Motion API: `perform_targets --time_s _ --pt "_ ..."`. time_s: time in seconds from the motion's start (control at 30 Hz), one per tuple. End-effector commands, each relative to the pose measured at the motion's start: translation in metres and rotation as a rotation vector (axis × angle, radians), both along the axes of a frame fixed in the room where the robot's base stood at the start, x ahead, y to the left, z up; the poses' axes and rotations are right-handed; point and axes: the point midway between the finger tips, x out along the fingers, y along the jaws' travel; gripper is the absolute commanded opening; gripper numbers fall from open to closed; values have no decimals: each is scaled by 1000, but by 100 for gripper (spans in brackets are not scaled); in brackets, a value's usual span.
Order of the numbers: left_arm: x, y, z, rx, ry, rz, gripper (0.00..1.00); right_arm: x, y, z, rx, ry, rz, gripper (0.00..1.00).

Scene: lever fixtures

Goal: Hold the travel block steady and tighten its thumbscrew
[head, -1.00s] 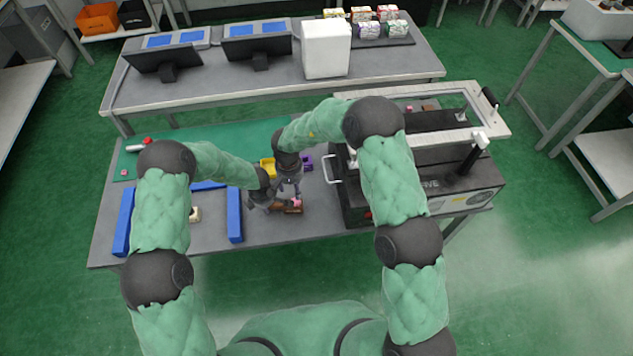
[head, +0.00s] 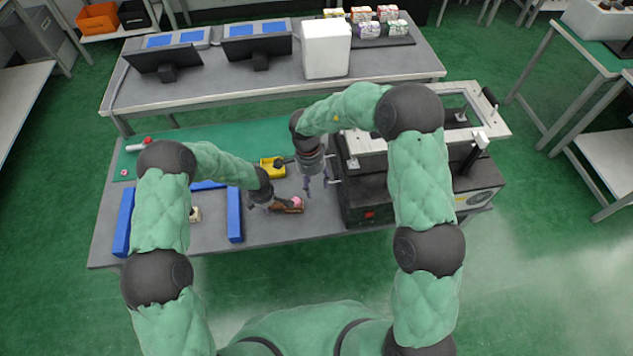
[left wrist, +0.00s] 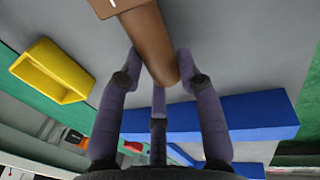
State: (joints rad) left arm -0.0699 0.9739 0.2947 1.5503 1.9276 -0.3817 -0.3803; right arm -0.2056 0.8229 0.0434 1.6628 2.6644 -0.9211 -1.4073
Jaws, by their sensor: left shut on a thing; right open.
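The travel block (head: 286,209) is a brown piece on the grey table, with a small pink part (head: 297,202) on its right end that may be the thumbscrew. My left gripper (head: 271,206) is shut on the block's left end. In the left wrist view the brown block (left wrist: 150,45) lies between my left fingers (left wrist: 160,78); its far end is cut off at the top edge. My right gripper (head: 319,189) is open and empty, pointing down, to the right of the block and apart from it.
A yellow bin (head: 267,169) stands behind the block. Blue bars (head: 235,215) lie to the left, near a small cream piece (head: 195,214). A large black machine (head: 362,190) with a white frame stands close to the right of my right gripper. The table in front of the block is clear.

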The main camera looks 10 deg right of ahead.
Motion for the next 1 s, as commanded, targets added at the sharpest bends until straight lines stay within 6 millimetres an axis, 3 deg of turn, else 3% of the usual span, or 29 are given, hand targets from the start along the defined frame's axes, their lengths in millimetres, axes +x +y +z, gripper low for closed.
perform_targets --time_s 0.2,0.43,0.83,1.0 --pt "0 0 0 0 -1 0 0 -5 -6 7 -33 3 -182 56" --pt "0 0 0 0 -1 0 0 -6 -7 9 -48 0 -270 56" --pt "0 0 0 0 -1 0 0 -6 -7 9 -47 0 -267 56" --pt "0 0 0 0 -1 0 0 -3 -2 7 -23 -4 -149 56"
